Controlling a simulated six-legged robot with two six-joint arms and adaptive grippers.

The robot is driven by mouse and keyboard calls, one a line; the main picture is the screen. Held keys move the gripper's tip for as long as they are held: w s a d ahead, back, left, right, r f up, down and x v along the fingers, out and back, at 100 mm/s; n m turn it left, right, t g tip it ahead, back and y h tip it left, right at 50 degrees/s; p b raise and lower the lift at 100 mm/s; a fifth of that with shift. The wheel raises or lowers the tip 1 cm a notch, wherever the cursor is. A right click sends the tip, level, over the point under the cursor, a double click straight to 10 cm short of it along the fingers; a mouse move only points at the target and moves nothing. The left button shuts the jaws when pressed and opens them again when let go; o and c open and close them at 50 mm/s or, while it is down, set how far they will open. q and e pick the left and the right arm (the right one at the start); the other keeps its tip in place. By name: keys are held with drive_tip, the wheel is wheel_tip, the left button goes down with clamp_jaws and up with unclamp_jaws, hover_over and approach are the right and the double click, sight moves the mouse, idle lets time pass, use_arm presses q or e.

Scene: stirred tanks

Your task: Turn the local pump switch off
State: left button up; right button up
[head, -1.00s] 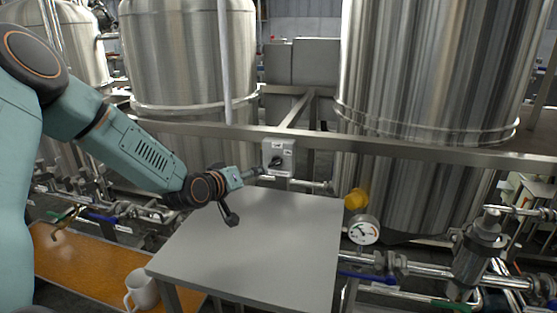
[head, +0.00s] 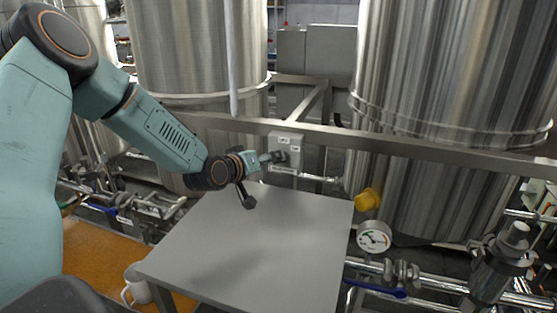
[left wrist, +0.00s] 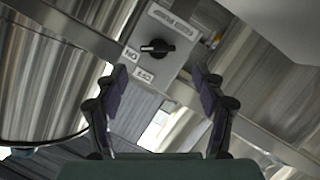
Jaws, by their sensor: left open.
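The pump switch is a grey box (head: 294,143) on the steel frame rail between two tanks. In the left wrist view the box (left wrist: 172,22) shows upside down, with a black rotary knob (left wrist: 157,47) and ON and OFF labels. The knob's white mark points left in that view, toward the ON label (left wrist: 130,54). My left gripper (head: 280,157) is at the front of the box and partly hides the knob in the head view. In the left wrist view its fingers (left wrist: 157,80) are spread apart, with the knob ahead between them, not gripped. My right gripper is not in view.
A bare grey table (head: 260,235) lies below my left arm. A yellow-capped fitting (head: 367,199) and a round gauge (head: 374,237) stand to its right. Pipes and valves run along both sides.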

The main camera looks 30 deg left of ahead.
use_arm(q)
drive_tip(key=b+x, duration=0.1)
drive_tip(key=x, duration=0.5)
drive_tip(key=shift+w+d+f+b, duration=0.15)
drive_tip(key=shift+w+d+b, duration=0.1)
drive_tip(key=shift+b, duration=0.1)
